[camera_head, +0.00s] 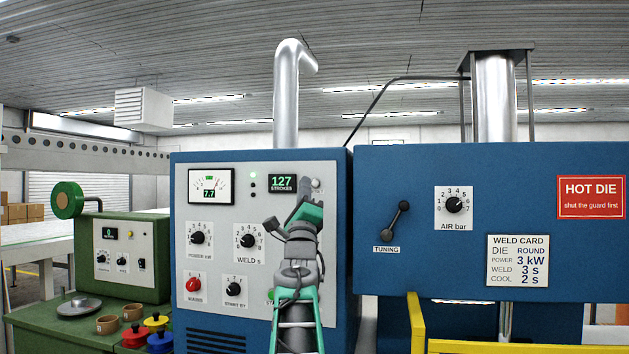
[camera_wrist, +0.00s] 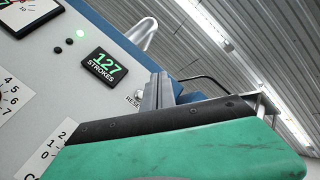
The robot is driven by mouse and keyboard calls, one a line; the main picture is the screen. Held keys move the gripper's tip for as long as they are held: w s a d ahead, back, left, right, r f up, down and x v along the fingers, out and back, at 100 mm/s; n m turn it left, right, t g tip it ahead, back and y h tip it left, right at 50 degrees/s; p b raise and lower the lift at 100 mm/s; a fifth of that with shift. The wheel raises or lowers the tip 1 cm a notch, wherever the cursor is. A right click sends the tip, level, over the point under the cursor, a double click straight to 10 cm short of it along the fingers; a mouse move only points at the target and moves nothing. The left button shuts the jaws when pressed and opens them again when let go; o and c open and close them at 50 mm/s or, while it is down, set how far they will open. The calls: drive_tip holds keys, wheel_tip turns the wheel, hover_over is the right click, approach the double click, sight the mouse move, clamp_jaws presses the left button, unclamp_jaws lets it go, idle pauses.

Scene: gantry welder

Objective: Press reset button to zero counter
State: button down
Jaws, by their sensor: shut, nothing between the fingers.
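The strokes counter (camera_head: 282,183) on the grey control panel reads 127 in green digits. It also shows in the wrist view (camera_wrist: 103,66). The small pale reset button (camera_head: 317,183) sits right of the counter, near the panel's right edge. In the wrist view the reset button (camera_wrist: 139,95) shows above its partly covered label.
Power, weld and standby knobs and a red mains button (camera_head: 194,285) are on the same panel. To the right, the blue press housing (camera_head: 400,270) carries a tuning lever (camera_head: 396,220) and an air knob. A yellow rail (camera_head: 417,325) stands in front below. A green bench (camera_head: 50,325) is at left.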

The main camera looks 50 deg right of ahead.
sight(315, 183)
drive_tip(key=w+d+p, duration=0.3)
drive_tip(key=d+p, duration=0.3)
drive_tip(key=d, duration=0.1)
drive_tip(key=shift+p, duration=0.4)
idle(1.6)
drive_tip(key=shift+w+d, duration=0.1)
drive_tip(key=shift+d, duration=0.25)
